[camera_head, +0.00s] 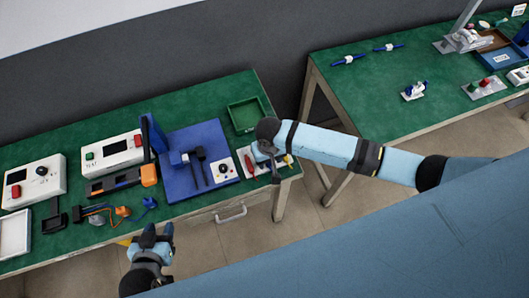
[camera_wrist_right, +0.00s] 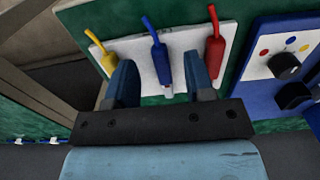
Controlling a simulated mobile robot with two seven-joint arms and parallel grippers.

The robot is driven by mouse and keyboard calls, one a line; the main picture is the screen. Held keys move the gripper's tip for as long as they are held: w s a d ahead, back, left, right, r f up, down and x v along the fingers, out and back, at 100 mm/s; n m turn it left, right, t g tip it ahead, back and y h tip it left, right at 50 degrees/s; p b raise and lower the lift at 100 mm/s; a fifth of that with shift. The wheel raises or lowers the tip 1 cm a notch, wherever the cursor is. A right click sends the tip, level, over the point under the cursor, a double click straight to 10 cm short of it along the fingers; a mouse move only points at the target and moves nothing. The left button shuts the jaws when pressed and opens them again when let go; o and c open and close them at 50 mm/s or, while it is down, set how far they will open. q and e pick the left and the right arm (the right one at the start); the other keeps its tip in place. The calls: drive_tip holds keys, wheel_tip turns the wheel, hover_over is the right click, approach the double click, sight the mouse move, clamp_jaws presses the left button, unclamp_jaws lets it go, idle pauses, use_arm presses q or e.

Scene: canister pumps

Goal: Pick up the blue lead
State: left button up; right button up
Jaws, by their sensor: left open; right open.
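In the head view my right gripper (camera_head: 266,163) is over the holder at the bench's right end and largely hides the blue lead. My left gripper (camera_head: 152,236) is open and empty in front of the bench edge.
A blue board (camera_head: 196,160) and white instrument boxes (camera_head: 112,152) stand to the left. A second green bench (camera_head: 390,75) is at the right, with floor between.

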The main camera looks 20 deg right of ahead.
drive_tip(key=shift+f, duration=1.2)
clamp_jaws()
drive_tip(key=shift+r, duration=0.1)
